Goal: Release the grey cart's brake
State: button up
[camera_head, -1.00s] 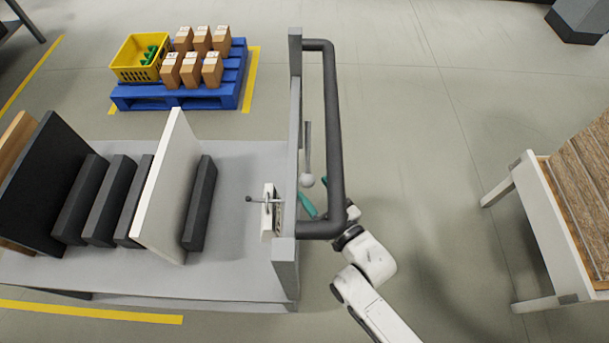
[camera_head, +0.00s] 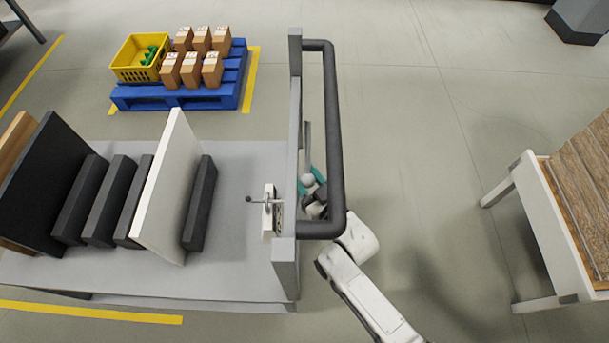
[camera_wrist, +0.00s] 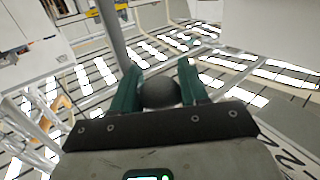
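The grey cart (camera_head: 230,270) stands at the left with an upright end frame and a dark push handle (camera_head: 336,130). The brake lever (camera_head: 308,140) is a grey bar beside the end frame, inside the handle loop. It ends in a round knob (camera_head: 308,181); the knob (camera_wrist: 160,92) also shows in the wrist view. My gripper (camera_head: 311,181) has its teal fingers on either side of the knob. In the wrist view my gripper (camera_wrist: 160,72) is open, with the knob between its fingers. Any finger contact is too small to tell.
The cart carries a white panel (camera_head: 170,190) and dark panels and blocks. A small white box with a thin rod (camera_head: 268,212) is at the end frame. A blue pallet (camera_head: 180,97) stands behind, a white-legged table (camera_head: 535,215) at right. Floor between is clear.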

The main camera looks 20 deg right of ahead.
grip_shut()
jog(key=shift+f+b, duration=0.1)
jog(key=shift+b, duration=0.2)
